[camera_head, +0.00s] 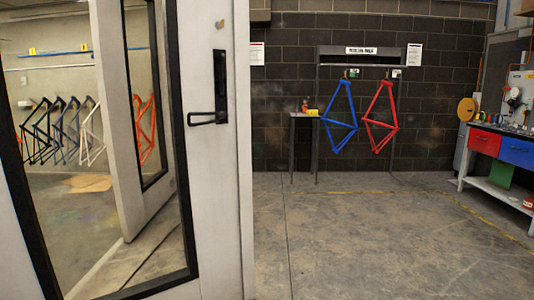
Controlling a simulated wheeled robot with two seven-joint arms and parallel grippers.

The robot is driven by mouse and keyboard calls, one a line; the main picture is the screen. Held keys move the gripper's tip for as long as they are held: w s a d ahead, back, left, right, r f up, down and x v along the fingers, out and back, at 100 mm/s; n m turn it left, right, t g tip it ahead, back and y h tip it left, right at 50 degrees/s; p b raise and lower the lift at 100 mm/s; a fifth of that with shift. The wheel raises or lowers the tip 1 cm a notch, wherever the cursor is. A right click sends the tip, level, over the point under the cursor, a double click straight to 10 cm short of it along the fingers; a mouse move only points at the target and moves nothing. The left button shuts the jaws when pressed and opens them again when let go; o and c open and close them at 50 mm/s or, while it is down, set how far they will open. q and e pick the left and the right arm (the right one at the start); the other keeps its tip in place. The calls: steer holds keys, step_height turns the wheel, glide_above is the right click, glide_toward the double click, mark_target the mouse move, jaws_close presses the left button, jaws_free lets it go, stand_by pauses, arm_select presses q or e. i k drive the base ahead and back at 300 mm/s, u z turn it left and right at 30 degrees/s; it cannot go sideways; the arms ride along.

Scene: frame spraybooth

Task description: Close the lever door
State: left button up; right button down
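A white door (200,200) with a large black-framed window fills the left of the head view. Its black lever handle (208,118) sits near the door's right edge, below a tall black plate (220,75). The lever points left and looks about level. Through the window, a second pale door panel (122,130) with a narrow black-framed window stands at an angle. I cannot tell for sure how far the near door is from its frame. Neither of my grippers is in view, so nothing is seen touching the lever.
Right of the door, the concrete floor (350,245) is clear. Against the dark block wall stand a small table (305,117) and a rack holding a blue frame (340,118) and a red frame (380,118). A workbench (497,193) with red and blue drawers stands at right.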

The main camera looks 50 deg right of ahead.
mark_target(208, 68)
steer(key=z, duration=0.7)
steer(key=i, duration=0.55)
steer(key=z, duration=0.45)
steer(key=i, duration=1.25)
steer(key=u, duration=0.6)
